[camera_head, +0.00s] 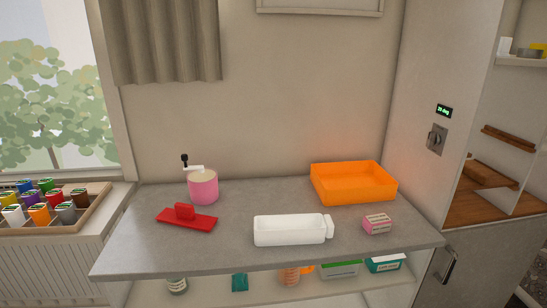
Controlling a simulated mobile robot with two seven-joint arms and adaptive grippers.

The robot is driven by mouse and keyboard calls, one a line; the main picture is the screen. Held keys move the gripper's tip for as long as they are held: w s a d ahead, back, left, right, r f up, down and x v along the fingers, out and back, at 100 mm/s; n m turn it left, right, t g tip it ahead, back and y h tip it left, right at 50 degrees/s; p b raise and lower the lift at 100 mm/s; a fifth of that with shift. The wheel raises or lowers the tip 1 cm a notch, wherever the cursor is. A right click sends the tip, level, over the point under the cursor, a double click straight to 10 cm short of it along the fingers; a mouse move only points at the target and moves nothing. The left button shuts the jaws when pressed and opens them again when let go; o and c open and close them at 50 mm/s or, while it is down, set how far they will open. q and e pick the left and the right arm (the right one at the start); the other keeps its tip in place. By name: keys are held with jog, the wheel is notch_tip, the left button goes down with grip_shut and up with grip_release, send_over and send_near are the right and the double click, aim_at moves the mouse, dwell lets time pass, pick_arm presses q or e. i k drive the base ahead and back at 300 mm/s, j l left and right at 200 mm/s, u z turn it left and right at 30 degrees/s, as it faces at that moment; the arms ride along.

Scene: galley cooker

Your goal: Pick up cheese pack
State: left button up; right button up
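A small pink and pale striped pack (377,224) lies on the grey counter at the right. It may be the cheese pack, but I cannot read a label on it. On the shelf under the counter are a teal pack (240,282), a green and white box (341,270) and a teal and white box (386,263), partly hidden by the counter edge. I cannot tell whether one of these is the cheese pack. Neither of my grippers is in view.
On the counter (230,249) stand an orange tray (353,193), a white container (289,231), a red handled tool (187,218) and a pink pot (203,188). A tall cabinet (425,120) bounds the right side. The counter's front left is clear.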

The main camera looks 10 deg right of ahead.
aim_at(377, 223)
jog(key=l+z, duration=0.2)
jog(key=l, duration=0.2)
jog(key=i+l+z, duration=0.25)
jog(key=l, duration=0.15)
jog(key=l+z, duration=0.2)
jog(key=l, duration=0.2)
